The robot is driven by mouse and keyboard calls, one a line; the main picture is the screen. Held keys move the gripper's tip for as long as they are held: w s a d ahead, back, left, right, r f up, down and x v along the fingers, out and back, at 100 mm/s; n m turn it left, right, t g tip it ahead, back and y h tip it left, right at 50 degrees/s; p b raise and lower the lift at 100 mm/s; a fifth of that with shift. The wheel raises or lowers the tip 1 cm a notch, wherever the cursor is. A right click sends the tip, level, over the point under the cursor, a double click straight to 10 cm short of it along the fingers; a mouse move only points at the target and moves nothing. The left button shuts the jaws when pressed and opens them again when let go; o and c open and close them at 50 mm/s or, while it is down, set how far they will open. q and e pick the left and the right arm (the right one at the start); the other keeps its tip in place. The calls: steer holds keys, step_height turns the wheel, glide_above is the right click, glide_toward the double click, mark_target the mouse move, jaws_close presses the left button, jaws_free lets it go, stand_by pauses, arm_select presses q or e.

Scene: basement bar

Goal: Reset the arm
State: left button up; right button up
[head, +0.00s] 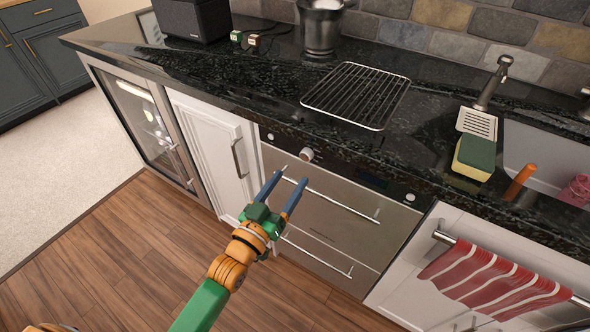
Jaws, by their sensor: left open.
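My left gripper (288,183) shows in the head view in front of the steel drawer unit, below the counter edge. Its two blue fingers are spread apart, with nothing between them. The green and orange arm reaches up to it from the bottom of the picture. The fingers point toward the drawer front (335,215) and its upper handle; whether they touch it I cannot tell. My right gripper is not in the picture.
The black counter (250,95) holds a wire rack (357,94), a metal bucket (321,26), a black speaker (192,18) and a sponge (474,157) near the sink. A striped towel (492,280) hangs at lower right. Wooden floor (110,255) is clear at left.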

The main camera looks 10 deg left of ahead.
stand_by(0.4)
arm_select(q)
steer(key=s+a+f+g+y+p, duration=0.15)
steer(key=s+f+g, duration=0.3)
steer(key=f, duration=0.65)
steer(key=s+a+f+g+y+p, duration=0.15)
steer(key=s+f+g+p, duration=0.35)
steer(key=f, duration=0.6)
steer(key=s+a+f+g, duration=0.1)
steer(key=s+f+g, duration=0.1)
steer(key=s, duration=0.7)
steer(key=s+a+f+m+g+y+p, duration=0.1)
steer(key=s+f+g, duration=0.2)
steer(key=s, duration=0.6)
steer(key=s+a+f+g, duration=0.2)
steer(key=s+f, duration=0.4)
steer(key=s, duration=0.3)
steer(key=shift+m+g+y, duration=0.3)
steer(key=shift+m+g, duration=0.05)
steer(key=shift+m, duration=0.05)
steer(key=shift+f, duration=0.1)
